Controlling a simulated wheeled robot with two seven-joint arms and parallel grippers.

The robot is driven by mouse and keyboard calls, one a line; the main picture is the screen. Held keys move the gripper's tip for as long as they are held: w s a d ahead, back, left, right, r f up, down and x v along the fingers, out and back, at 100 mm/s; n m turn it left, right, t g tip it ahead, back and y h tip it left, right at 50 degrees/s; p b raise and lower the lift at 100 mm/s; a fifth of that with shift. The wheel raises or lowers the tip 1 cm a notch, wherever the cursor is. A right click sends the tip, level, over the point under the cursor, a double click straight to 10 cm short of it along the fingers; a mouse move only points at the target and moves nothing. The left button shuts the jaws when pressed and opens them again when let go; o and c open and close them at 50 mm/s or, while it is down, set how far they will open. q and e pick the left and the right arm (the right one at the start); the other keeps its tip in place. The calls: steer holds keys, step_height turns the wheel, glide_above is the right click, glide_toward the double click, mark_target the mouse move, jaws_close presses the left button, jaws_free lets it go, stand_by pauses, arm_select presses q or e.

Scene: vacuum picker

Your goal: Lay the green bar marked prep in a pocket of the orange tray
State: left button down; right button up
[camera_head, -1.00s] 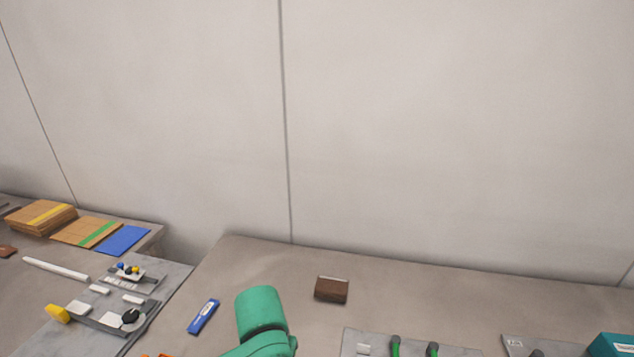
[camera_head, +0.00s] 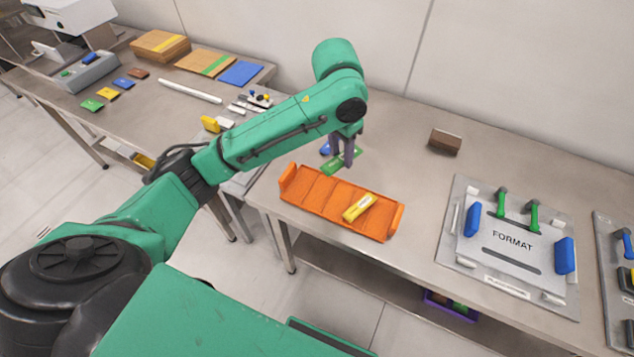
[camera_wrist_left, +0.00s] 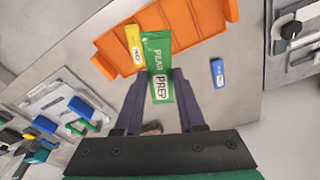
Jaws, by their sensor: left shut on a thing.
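The green bar marked PREP (camera_wrist_left: 158,55) is between the fingers of my left gripper (camera_wrist_left: 160,88), its label facing the wrist camera. My left gripper (camera_head: 343,160) is shut on this green bar (camera_head: 342,161) just behind the orange tray. The orange tray (camera_head: 319,190) lies along the table's front edge and also shows in the wrist view (camera_wrist_left: 185,25). A yellow bar (camera_head: 359,207) lies in the tray toward its right end; the other visible pockets look empty. I cannot tell if the green bar touches the table. My right gripper is not in view.
A blue bar (camera_wrist_left: 218,73) lies on the table behind the tray, partly hidden by my gripper in the head view. A brown block (camera_head: 445,142) stands at the back. A FORMAT plate (camera_head: 510,248) with handles lies to the right. Bare table separates tray and plate.

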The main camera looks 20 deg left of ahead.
mark_target(336, 163)
arm_select(q)
step_height(336, 163, down, 14)
steer(key=shift+d+r+p, duration=0.1)
steer(key=shift+p, duration=0.45)
steer(key=f, duration=0.3)
steer(key=shift+w+d, duration=0.15)
steer(key=shift+d, duration=0.1)
steer(key=c, duration=0.5)
jaws_free()
steer(key=shift+a, duration=0.1)
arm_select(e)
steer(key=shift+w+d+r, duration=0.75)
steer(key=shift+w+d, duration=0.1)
arm_select(q)
steer(key=r, duration=0.4)
steer(key=s+r, duration=0.1)
steer(key=r, duration=0.7)
steer(key=shift+s+a, duration=0.3)
steer(key=shift+a, duration=0.05)
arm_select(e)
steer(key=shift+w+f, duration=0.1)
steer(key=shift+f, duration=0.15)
